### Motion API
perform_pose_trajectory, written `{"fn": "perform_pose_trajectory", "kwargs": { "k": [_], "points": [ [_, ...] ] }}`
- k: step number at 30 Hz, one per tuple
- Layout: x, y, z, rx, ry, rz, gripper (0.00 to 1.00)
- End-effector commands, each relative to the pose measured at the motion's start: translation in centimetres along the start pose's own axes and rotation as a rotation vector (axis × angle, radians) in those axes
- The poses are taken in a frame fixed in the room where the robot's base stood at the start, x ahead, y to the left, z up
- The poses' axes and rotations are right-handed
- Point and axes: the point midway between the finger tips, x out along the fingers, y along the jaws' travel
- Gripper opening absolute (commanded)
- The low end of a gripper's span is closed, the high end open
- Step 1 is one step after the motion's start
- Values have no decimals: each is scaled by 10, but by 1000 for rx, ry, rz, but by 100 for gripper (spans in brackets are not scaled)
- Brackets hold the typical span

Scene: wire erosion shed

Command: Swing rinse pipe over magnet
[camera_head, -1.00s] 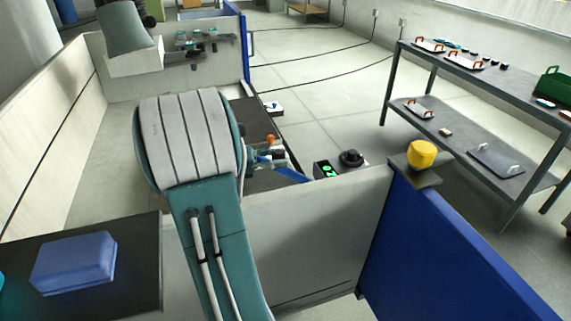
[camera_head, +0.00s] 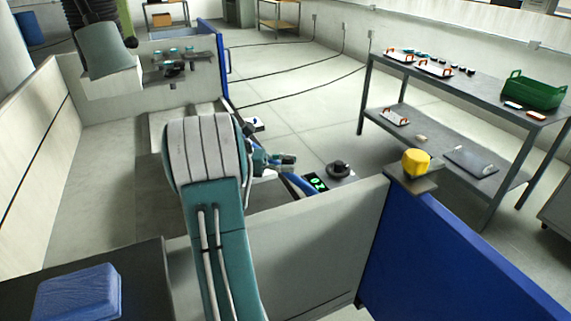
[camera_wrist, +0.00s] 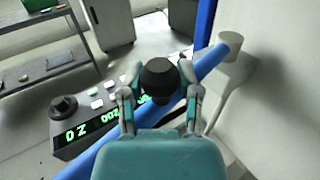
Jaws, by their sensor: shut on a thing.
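My gripper (camera_wrist: 161,82) is shut on a round black knob (camera_wrist: 159,74), one finger on each side of it. A thick blue pipe (camera_wrist: 213,59) runs slantwise past the knob, from lower left to a pale cylinder at upper right. How the knob joins the pipe is hidden by the fingers. In the head view my gripper (camera_head: 277,160) is beyond the low wall, just right of my arm, with the blue pipe (camera_head: 300,186) beside it. I cannot make out the magnet; my arm covers part of that area.
A control panel (camera_wrist: 83,131) with green digits and a black dial is close to the pipe. A pale wall (camera_head: 290,240) and a blue panel (camera_head: 460,265) stand in front. A yellow object (camera_head: 415,162) sits on the corner post. A shelf table (camera_head: 450,85) stands at right.

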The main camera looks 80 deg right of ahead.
Motion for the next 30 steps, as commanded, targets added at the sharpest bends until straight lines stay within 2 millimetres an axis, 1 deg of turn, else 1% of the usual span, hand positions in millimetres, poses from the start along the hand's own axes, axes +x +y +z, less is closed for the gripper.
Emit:
{"fn": "perform_pose_trajectory", "kwargs": {
  "k": [7,8,9,10,20,23,26,30],
  "points": [
    [1,1,1,3,-1,0,0],
    [2,1,1,3,-1,0,57],
    [2,1,1,3,0,0,75],
    [1,1,1,3,0,0,79],
    [1,0,1,2,-1,0,79],
    [0,0,4,3,0,0,79],
    [1,0,16,6,1,0,79],
    [1,1,44,8,1,0,79]
  ]
}}
